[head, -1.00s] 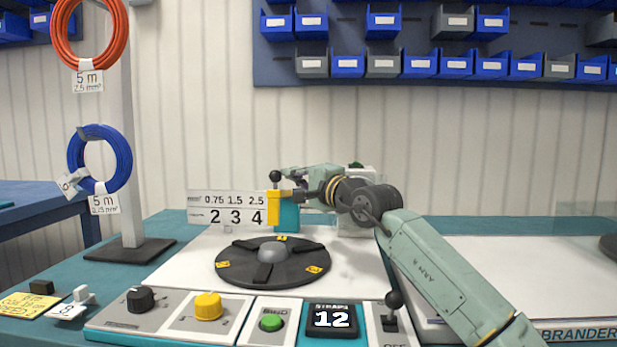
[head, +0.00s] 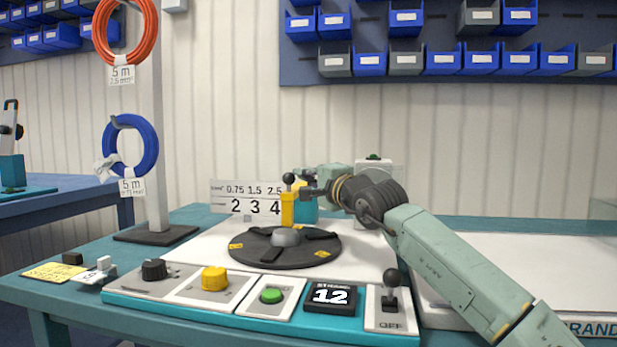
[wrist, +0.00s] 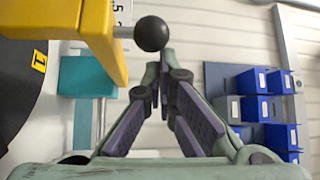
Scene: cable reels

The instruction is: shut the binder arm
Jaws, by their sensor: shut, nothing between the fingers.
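The binder arm (head: 287,210) is yellow with a black ball knob (head: 288,178) and stands upright at the back of the black turntable (head: 315,251). In the wrist view its yellow body (wrist: 88,22) reaches in from the upper left, with the knob (wrist: 152,33) on a short pin. My gripper (wrist: 160,68) is shut and empty. Its fingertips are just short of the knob in the wrist view; I cannot tell whether they touch it. In the head view my gripper (head: 304,192) comes to the arm from the right, and its fingers are partly hidden.
A card with numbers (head: 240,208) stands behind the turntable. The front panel has a black knob (head: 153,270), a yellow knob (head: 214,278), a green button (head: 271,295), a display reading 12 (head: 331,294) and a lever (head: 390,285). A reel stand (head: 157,150) is at left.

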